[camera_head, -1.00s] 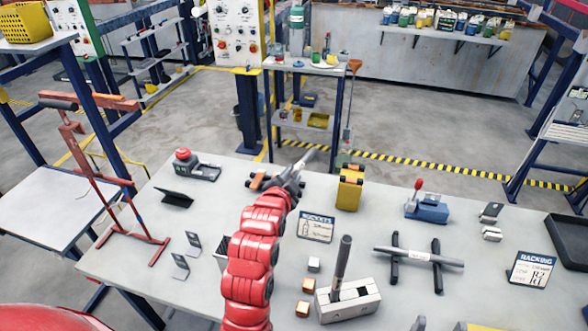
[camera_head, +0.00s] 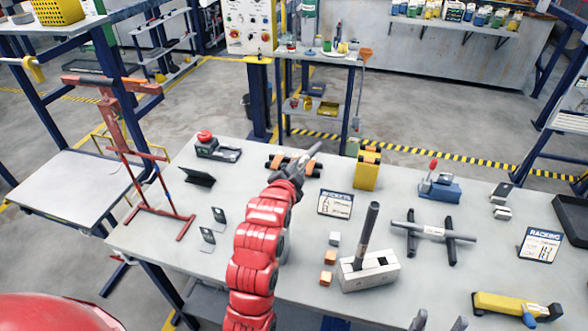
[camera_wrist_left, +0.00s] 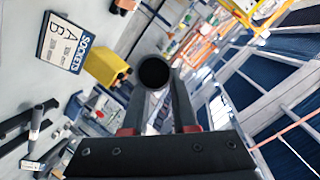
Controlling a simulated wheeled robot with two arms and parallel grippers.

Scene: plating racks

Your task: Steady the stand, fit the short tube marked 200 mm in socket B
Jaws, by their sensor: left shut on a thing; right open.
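The stand, a pale block (camera_head: 384,278), sits near the table's front edge. A dark tube (camera_head: 367,234) stands tilted in one of its sockets; I cannot read the socket letters. My left gripper (camera_head: 303,164) is shut on a short grey tube (camera_head: 313,150), held above the table beyond the stand. In the left wrist view the held tube's round dark open end (camera_wrist_left: 154,72) shows between the fingers. My right gripper (camera_head: 439,323) shows only its two spread fingertips at the bottom edge, open and empty, right of the stand.
A sockets card (camera_head: 341,203) lies behind the stand. A grey tube (camera_head: 432,231) rests across black bars to the right. A yellow tool (camera_head: 515,307) lies front right.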

